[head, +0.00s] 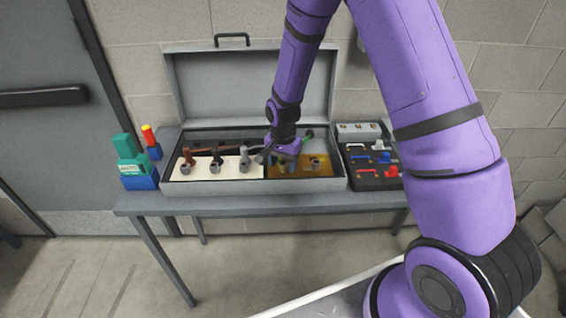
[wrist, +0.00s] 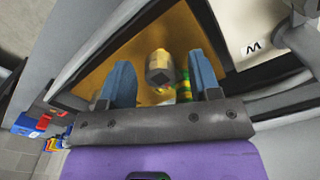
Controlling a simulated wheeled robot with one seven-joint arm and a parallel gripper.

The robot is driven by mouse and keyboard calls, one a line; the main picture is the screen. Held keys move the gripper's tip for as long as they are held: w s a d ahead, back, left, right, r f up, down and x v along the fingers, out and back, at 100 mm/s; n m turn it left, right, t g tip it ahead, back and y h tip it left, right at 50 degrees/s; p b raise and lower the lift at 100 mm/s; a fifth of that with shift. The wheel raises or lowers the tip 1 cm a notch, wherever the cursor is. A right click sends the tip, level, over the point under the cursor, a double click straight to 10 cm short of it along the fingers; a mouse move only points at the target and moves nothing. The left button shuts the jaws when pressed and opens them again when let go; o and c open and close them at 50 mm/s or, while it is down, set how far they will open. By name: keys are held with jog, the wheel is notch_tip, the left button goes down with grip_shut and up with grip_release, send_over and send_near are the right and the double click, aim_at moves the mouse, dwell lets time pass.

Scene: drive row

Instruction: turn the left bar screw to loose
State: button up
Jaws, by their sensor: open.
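An open grey case (head: 256,190) stands on a table, with a white panel (head: 228,172) and an amber panel (head: 325,184) inside. My gripper (head: 283,153) is over the amber panel's left part and hides some of it. In the wrist view my gripper (wrist: 158,66) is open. A grey-headed screw (wrist: 158,72) with a yellow band shows between its fingers, with no clear contact. I cannot tell for sure that this is the left bar screw. Another grey screw (head: 315,162) stands to its right in the head view.
Several more heads stand on the white panel. The case's raised lid (head: 225,80) is behind. A black box (head: 372,182) with red and blue parts is at the right, a green and blue block (head: 130,165) at the left. Bare floor lies in front.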

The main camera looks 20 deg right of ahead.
jog(key=c, duration=0.8)
jog(key=shift+c, duration=0.2)
jog(key=shift+n, duration=0.3)
jog(key=n, duration=0.3)
jog(key=shift+n, duration=0.4)
jog(key=n, duration=0.3)
jog(key=shift+n, duration=0.3)
jog(key=n, duration=0.3)
jog(key=shift+d+n, duration=0.1)
jog(key=shift+n, duration=2.1)
